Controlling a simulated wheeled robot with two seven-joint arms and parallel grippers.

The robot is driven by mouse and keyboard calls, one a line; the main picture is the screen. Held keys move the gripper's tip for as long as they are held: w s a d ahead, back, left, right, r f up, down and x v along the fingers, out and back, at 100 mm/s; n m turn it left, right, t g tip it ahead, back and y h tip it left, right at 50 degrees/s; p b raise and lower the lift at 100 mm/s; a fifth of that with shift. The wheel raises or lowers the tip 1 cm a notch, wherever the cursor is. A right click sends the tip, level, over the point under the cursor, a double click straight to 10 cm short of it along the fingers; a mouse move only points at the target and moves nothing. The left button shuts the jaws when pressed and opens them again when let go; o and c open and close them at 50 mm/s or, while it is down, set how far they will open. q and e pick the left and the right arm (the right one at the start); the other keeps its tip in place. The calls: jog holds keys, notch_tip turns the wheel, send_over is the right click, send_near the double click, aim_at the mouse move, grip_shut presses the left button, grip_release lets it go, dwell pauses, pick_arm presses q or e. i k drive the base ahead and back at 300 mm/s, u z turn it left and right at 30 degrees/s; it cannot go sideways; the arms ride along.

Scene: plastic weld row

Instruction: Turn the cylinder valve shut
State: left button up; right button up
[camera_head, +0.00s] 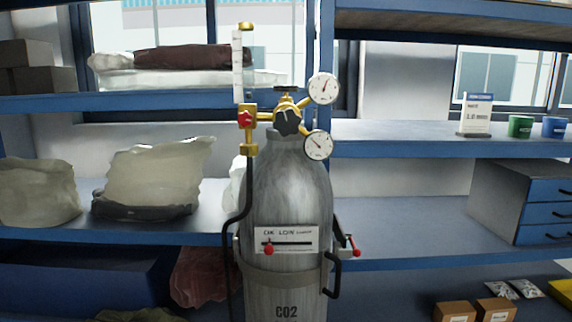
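The grey gas cylinder (290,197) marked CO2 stands upright in the middle of the head view. On its top sits a brass valve and regulator. A black knob (288,122) faces me at the front of the regulator, and a dark flat handle (287,89) shows just above it. Two round white gauges, an upper one (324,88) and a lower one (318,144), sit to the right. A clear flow tube (238,66) rises at the left above a red knob (245,119). Neither of my grippers is in the view.
A strap (283,277) goes around the cylinder. A black hose (247,195) hangs down its left side and a red-tipped lever (348,245) sits at its right. Blue shelves (400,142) stand behind with bags, a sign (477,113), cups and a drawer unit (510,205).

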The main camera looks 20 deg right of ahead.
aim_at(285, 89)
jog(key=z, duration=0.75)
jog(key=k, duration=0.25)
jog(key=u, duration=0.05)
